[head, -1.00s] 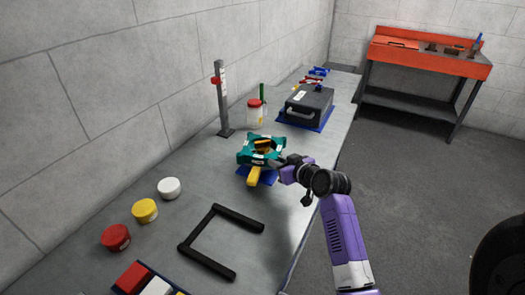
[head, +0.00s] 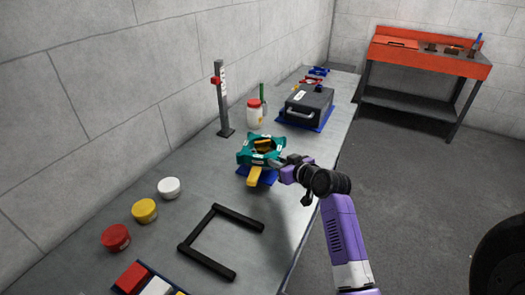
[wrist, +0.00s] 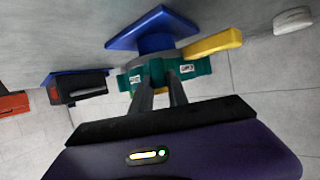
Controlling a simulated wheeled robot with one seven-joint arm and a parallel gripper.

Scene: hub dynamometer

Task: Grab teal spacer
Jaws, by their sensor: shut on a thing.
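The teal spacer (head: 247,156) is a ring-like block with white labels, at the middle of the bench over a blue base. A yellow bar (head: 255,176) sticks out from below it towards the front. My gripper (head: 282,163) reaches in from the right and is shut on the spacer's near right side. In the wrist view the spacer (wrist: 193,70) lies at the tips of my gripper (wrist: 161,88), with the blue base (wrist: 152,30) and yellow bar (wrist: 213,44) beside it. Whether the spacer is clear of the base cannot be told.
A black U-shaped frame (head: 207,272) lies in front. White, yellow and red round pieces (head: 116,237) stand on the left. A grey post (head: 223,105), a red-lidded jar (head: 254,114) and a dark case (head: 305,106) stand behind. An orange-topped bench (head: 430,52) stands far right.

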